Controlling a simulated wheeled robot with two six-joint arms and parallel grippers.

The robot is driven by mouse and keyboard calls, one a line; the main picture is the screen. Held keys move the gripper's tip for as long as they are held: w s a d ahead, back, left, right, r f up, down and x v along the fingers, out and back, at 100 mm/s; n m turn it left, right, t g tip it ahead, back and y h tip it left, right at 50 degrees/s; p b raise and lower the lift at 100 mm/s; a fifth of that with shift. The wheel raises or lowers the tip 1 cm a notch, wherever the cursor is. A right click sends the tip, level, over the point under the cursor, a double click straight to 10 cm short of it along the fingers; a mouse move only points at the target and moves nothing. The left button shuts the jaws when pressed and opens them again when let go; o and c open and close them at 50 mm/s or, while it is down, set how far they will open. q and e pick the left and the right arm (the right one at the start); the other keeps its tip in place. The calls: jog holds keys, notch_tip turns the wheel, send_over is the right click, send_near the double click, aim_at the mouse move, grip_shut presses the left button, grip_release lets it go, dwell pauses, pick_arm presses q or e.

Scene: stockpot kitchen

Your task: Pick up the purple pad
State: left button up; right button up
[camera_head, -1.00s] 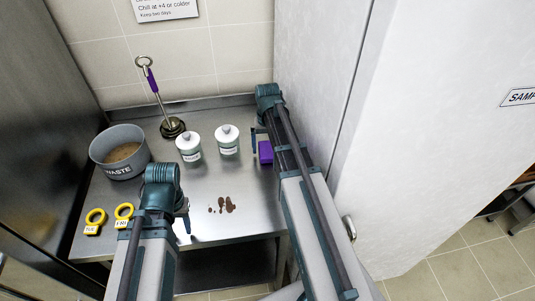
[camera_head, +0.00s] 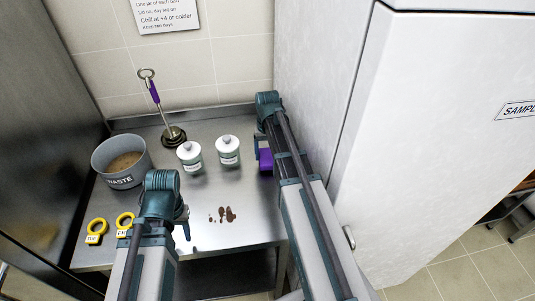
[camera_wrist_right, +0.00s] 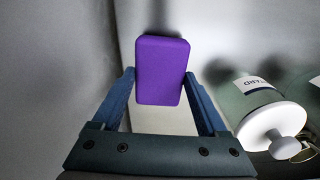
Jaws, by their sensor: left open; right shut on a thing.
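The purple pad (camera_head: 266,160) is at the right end of the steel table, beside my right arm, which partly covers it. In the right wrist view the pad (camera_wrist_right: 162,70) stands upright between the two blue fingers of my right gripper (camera_wrist_right: 159,80), which is shut on it. I cannot tell whether the pad touches the table. My left gripper (camera_head: 184,222) is open and empty near the table's front edge, partly hidden by its own wrist.
Two white-lidded jars (camera_head: 189,157) (camera_head: 228,150) stand mid-table. Brown spots (camera_head: 226,214) lie in front. A tall white cabinet (camera_head: 430,150) borders the right.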

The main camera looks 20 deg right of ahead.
aim_at(268, 156)
pick_arm(q)
notch_tip(268, 156, up, 9)
jog(key=p, duration=0.8)
jog(key=shift+f, duration=0.15)
pick_arm(e)
notch_tip(268, 156, up, 9)
jog(key=shift+f, duration=0.15)
